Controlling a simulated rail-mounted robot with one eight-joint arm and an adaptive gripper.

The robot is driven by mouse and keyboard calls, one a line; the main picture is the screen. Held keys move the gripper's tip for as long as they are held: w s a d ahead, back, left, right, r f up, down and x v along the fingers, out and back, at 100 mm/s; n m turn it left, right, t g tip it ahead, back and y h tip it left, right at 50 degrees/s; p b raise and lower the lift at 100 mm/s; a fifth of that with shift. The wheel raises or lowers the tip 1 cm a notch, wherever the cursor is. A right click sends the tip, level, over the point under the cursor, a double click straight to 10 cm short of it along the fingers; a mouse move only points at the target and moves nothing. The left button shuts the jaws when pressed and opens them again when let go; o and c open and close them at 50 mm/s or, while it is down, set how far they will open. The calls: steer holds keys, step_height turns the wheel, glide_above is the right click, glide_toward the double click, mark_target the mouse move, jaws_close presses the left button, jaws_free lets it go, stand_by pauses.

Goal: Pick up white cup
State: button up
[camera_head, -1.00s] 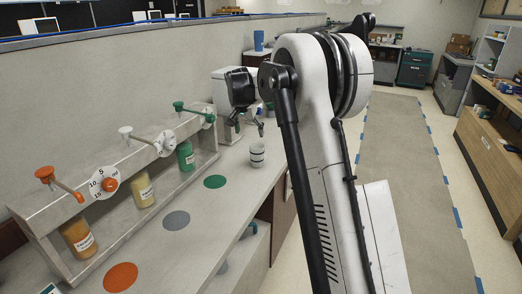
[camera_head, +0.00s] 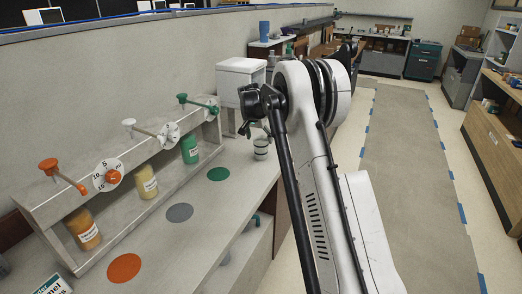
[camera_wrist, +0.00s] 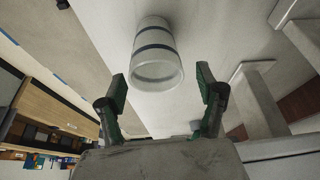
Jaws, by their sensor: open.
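The white cup (camera_head: 261,152) with dark bands stands on the counter, right of and beyond the green disc (camera_head: 218,174). It also shows large in the wrist view (camera_wrist: 157,50), with its rim end toward my gripper. My gripper (camera_wrist: 161,84) is open, with green-padded fingertips on either side of the cup's near end. Gaps show between the cup and both fingers, and nothing is held. In the head view my gripper is small, close to the cup, and partly hidden by my arm.
A dispenser rack (camera_head: 120,185) with orange, yellow and green bottles lines the counter's left side. Grey (camera_head: 179,213) and orange (camera_head: 124,268) discs lie in front of it. A white box-like machine (camera_head: 241,75) stands behind the cup. The aisle floor on the right is clear.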

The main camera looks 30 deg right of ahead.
steer(key=x, duration=0.5)
steer(key=shift+s+d, duration=0.15)
steer(key=shift+s, duration=0.05)
steer(key=shift+r, duration=0.1)
steer(key=c, duration=1)
